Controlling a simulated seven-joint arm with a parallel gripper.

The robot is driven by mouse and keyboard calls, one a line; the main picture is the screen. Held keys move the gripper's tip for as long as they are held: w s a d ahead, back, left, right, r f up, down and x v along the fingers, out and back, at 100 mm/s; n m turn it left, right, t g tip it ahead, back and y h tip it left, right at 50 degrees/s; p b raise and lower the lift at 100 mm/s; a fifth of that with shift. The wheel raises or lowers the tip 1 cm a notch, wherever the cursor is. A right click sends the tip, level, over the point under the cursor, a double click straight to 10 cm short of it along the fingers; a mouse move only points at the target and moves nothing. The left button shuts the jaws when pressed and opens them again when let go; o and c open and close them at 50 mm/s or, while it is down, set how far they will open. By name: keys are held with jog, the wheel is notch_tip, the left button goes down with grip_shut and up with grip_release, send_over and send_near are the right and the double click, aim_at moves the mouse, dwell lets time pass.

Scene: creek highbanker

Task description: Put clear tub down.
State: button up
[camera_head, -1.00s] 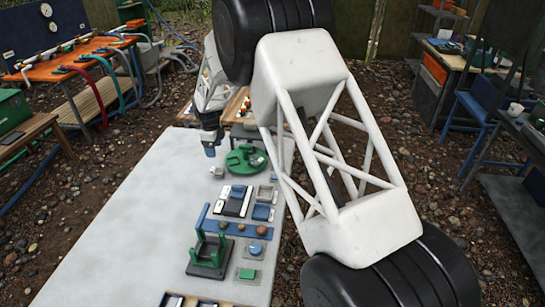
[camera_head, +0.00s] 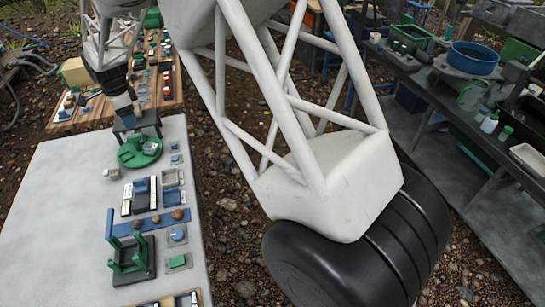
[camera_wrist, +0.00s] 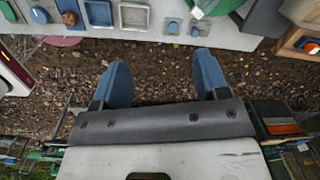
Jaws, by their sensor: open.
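My gripper (camera_head: 138,130) shows in the head view above the far end of the pale table (camera_head: 60,220), close to a round green stand (camera_head: 140,152). In the wrist view my gripper (camera_wrist: 162,62) has its two blue fingers wide apart. Nothing is between them; gravel and the table's edge show beyond. I cannot make out a clear tub for certain. A small pale item (camera_head: 112,173) lies left of the green stand. It is too small to identify.
A green U-shaped frame (camera_head: 130,258), a blue bar (camera_head: 150,221) and several small trays stand along the table's right side. The table's left side is bare. A wooden table (camera_head: 88,113) with many small items stands behind. A dark bench (camera_head: 440,95) is at right.

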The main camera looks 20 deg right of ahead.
jog(key=s+d+r+n, duration=0.2)
jog(key=s+d+r, duration=0.35)
jog(key=d, duration=0.25)
jog(key=s+d+r+n+t, duration=0.15)
jog(key=s+d+r, duration=0.25)
jog(key=s+d, duration=0.4)
jog(key=s+d+r+n+g, duration=0.1)
jog(key=s+d+r+n, duration=0.3)
jog(key=d, duration=0.5)
jog(key=s+d+n, duration=0.2)
jog(key=s+d, duration=0.3)
jog(key=s, duration=0.4)
jog(key=s+d+n+t, duration=0.1)
jog(key=s+d, duration=0.4)
jog(key=s, duration=0.5)
jog(key=s+d+n, duration=0.3)
jog(key=s+d, duration=0.1)
jog(key=s, duration=0.5)
jog(key=shift+s+d+f+n, duration=0.25)
jog(key=shift+d+n, duration=0.1)
jog(key=shift+d, duration=0.05)
jog(key=shift+t, duration=0.25)
